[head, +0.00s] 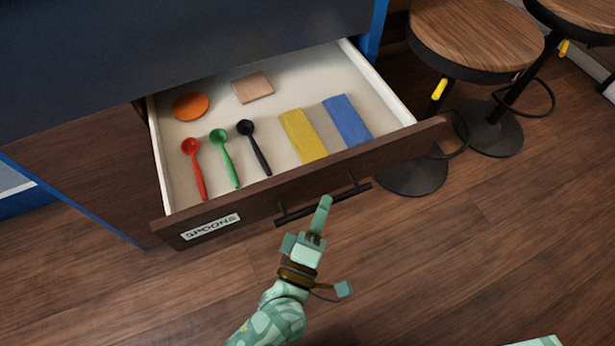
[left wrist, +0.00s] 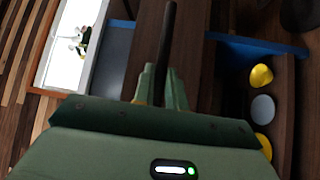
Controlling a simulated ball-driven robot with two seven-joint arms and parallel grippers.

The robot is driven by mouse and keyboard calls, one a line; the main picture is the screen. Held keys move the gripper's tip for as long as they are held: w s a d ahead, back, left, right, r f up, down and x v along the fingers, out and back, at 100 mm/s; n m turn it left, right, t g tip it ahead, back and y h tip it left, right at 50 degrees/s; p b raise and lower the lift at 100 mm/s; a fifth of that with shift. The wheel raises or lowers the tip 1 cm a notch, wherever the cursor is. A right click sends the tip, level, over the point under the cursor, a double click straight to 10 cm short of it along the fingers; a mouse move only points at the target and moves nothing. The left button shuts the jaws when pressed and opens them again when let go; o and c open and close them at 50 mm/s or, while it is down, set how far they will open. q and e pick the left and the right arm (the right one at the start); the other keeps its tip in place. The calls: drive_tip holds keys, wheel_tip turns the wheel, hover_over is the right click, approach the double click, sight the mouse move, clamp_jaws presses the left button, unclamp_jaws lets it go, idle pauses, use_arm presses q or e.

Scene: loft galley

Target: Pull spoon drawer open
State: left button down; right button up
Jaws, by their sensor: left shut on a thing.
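The spoon drawer (head: 320,168) stands well open in the head view, with a dark wood front and a white label (head: 211,227) reading SPOONS. In it lie a red spoon (head: 196,170), a green spoon (head: 224,158) and a black spoon (head: 256,149). My left gripper (head: 321,206) is at the dark bar handle (head: 345,200) on the drawer front, shut on the bar. In the left wrist view the fingers (left wrist: 161,88) are close together at the dark bar (left wrist: 168,40).
An orange disc (head: 190,106), a tan square (head: 253,87), a yellow cloth (head: 302,135) and a blue cloth (head: 347,120) also lie in the drawer. Round-seated stools (head: 474,35) stand at the right. Wood floor (head: 480,250) is clear in front.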

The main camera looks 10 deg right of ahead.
use_arm(q)
drive_tip(key=s+d+p, duration=0.1)
drive_tip(key=s+d, duration=0.1)
drive_tip(key=s, duration=0.7)
drive_tip(key=shift+d, duration=0.4)
use_arm(e)
drive_tip(key=shift+a+r, duration=0.35)
drive_tip(key=shift+a, duration=0.05)
use_arm(q)
drive_tip(key=shift+f, duration=0.1)
drive_tip(key=c, duration=1.4)
unclamp_jaws()
drive_tip(key=shift+w, duration=0.1)
drive_tip(key=shift+c, duration=0.2)
